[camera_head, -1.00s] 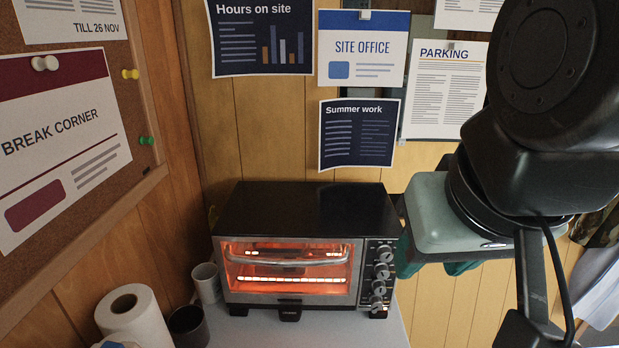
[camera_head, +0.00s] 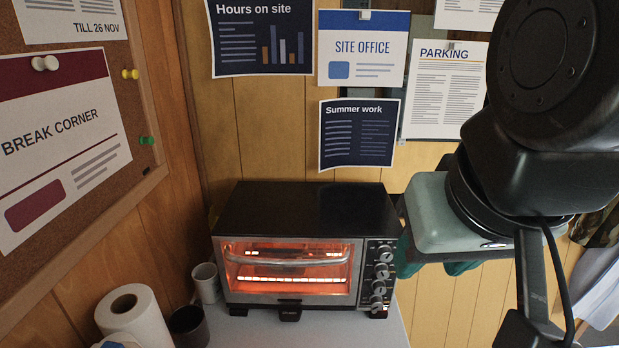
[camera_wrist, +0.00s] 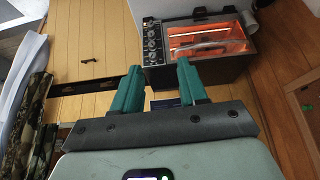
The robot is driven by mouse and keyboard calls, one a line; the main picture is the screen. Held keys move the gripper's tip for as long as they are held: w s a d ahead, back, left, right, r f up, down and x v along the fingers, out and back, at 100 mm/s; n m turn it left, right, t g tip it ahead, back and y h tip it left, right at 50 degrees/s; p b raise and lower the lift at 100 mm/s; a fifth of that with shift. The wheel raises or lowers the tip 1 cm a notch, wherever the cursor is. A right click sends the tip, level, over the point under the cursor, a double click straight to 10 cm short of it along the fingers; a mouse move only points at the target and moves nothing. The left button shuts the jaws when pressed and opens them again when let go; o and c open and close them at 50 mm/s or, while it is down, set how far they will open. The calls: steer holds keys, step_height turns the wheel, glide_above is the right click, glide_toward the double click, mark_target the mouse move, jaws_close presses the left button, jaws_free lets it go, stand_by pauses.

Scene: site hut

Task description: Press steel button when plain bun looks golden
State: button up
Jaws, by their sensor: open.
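The toaster oven (camera_head: 310,210) stands against the wall with its glass door (camera_head: 290,270) shut and an orange glow inside. I cannot make out the plain bun or its colour through the door. The control panel (camera_head: 371,250) at the oven's right has a column of metallic knobs (camera_head: 383,255); I cannot tell the steel button apart from them. The panel also shows at the upper left of the oven in the wrist view (camera_wrist: 152,40). My gripper (camera_wrist: 159,68) has teal fingers, spread apart and empty. In the head view it is right of the panel, apart from it.
A paper roll (camera_head: 131,315), a dark cup (camera_head: 188,327) and a pale mug (camera_head: 206,282) stand left of the oven. The pale counter (camera_head: 330,330) is clear in front of it. Notices hang on the wood wall behind. A corkboard (camera_head: 110,195) is at the left.

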stand_by(0.4)
jaws_close()
stand_by(1.5)
